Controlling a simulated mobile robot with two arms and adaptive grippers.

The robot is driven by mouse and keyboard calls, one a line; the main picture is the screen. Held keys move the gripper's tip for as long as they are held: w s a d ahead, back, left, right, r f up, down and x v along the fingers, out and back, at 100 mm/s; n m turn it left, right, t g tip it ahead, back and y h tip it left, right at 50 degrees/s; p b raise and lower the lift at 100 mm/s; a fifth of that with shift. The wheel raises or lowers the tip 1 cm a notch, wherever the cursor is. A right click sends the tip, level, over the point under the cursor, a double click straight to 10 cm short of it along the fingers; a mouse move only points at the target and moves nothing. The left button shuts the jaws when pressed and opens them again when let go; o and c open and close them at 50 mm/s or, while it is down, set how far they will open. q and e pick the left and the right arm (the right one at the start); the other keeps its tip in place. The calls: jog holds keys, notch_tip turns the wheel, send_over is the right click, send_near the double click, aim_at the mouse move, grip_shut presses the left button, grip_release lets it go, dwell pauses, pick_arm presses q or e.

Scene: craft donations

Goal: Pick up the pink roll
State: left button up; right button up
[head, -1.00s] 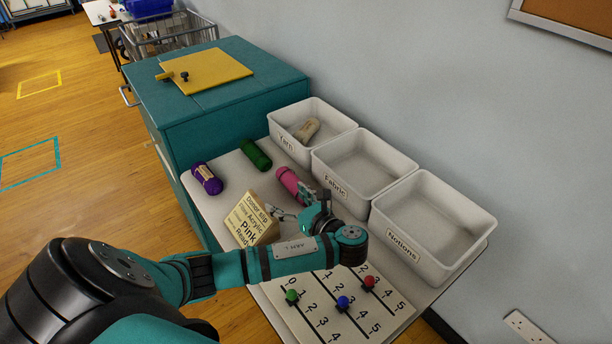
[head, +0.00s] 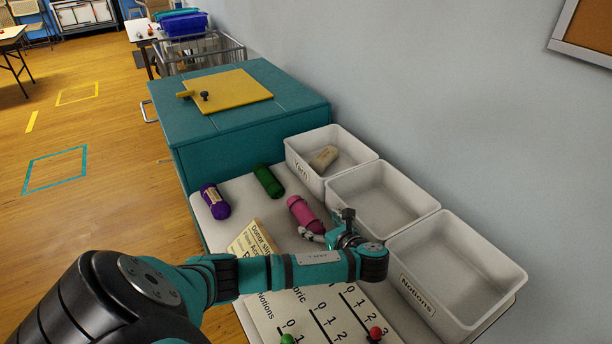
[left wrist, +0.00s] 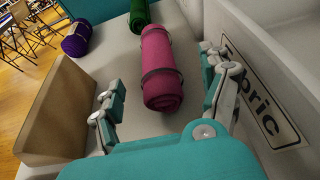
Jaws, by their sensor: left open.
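The pink roll (head: 304,213) lies on the white table in front of the bins, with bands around it. In the left wrist view the pink roll (left wrist: 160,72) lies lengthwise ahead, its near end reaching between the fingers. My left gripper (head: 318,236) is open at the roll's near end; in the left wrist view the open fingers (left wrist: 162,100) stand on either side of that end, with gaps. The gripper hides part of the table beyond it. My right gripper is not in view.
A green roll (head: 268,181) and purple yarn (head: 215,201) lie nearby. The donor slip (head: 252,240) stands left of the gripper. The Yarn bin (head: 304,170) holds a beige item; the Fabric bin (head: 345,200) and Notions bin (head: 418,297) are empty. The Fabric bin's wall is close to the right finger.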

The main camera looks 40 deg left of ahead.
aim_at(311, 217)
pick_arm(q)
jog(key=shift+a+r+x, duration=0.1)
jog(key=shift+r+x, duration=0.05)
jog(key=shift+x, duration=1.35)
jog(key=shift+a+r+x, duration=0.1)
jog(key=shift+r+x, duration=0.1)
jog(key=shift+x, duration=1.25)
jog(key=shift+s, duration=0.2)
jog(key=c, duration=1.3)
